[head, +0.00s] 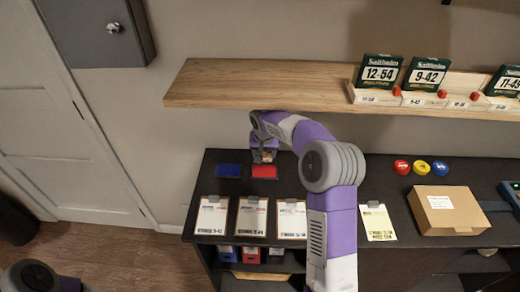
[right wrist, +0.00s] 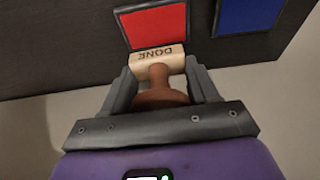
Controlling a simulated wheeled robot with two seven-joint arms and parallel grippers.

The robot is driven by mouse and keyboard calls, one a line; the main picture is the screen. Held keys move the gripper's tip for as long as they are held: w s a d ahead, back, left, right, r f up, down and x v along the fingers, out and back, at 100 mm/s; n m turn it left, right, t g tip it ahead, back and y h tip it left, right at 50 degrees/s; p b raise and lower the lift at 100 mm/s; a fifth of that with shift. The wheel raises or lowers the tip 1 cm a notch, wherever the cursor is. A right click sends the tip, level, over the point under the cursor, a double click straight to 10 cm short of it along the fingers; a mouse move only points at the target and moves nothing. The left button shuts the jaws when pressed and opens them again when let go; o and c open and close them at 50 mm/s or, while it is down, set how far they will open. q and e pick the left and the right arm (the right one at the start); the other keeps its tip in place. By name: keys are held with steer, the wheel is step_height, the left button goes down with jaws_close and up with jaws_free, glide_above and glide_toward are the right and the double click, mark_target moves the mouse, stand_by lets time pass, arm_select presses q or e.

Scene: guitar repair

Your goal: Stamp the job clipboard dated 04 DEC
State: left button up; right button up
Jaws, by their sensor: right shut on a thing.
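My right gripper (head: 264,157) is shut on a wooden stamp (right wrist: 157,64) with a round brown handle; its block reads DONE. The gripper is at the back of the dark bench, by the red ink pad (head: 264,172). In the right wrist view the stamp is close to the edge of the red pad (right wrist: 155,22); I cannot tell if they touch. Three clipboards with white sheets, left (head: 212,215), middle (head: 251,216) and right (head: 291,219), lie along the bench front. Their dates are too small to read. My left gripper is out of view.
A blue ink pad (head: 229,170) lies left of the red one. A wooden shelf (head: 260,84) with string packs overhangs the bench's back.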

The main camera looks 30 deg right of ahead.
mark_target(265, 168)
steer(key=shift+w+d+r, duration=0.1)
steer(key=shift+d, duration=0.1)
steer(key=shift+w+d+f+b, duration=0.1)
steer(key=shift+f+b, duration=0.4)
steer(key=shift+f, duration=0.1)
step_height(265, 168, down, 5)
steer(key=b, duration=0.3)
steer(key=shift+b, duration=0.35)
steer(key=shift+r, duration=0.1)
steer(key=shift+f+b, duration=0.3)
steer(key=shift+f, duration=0.3)
stand_by(1.0)
steer(key=shift+r+p, duration=2.75)
steer(key=shift+r, duration=0.9)
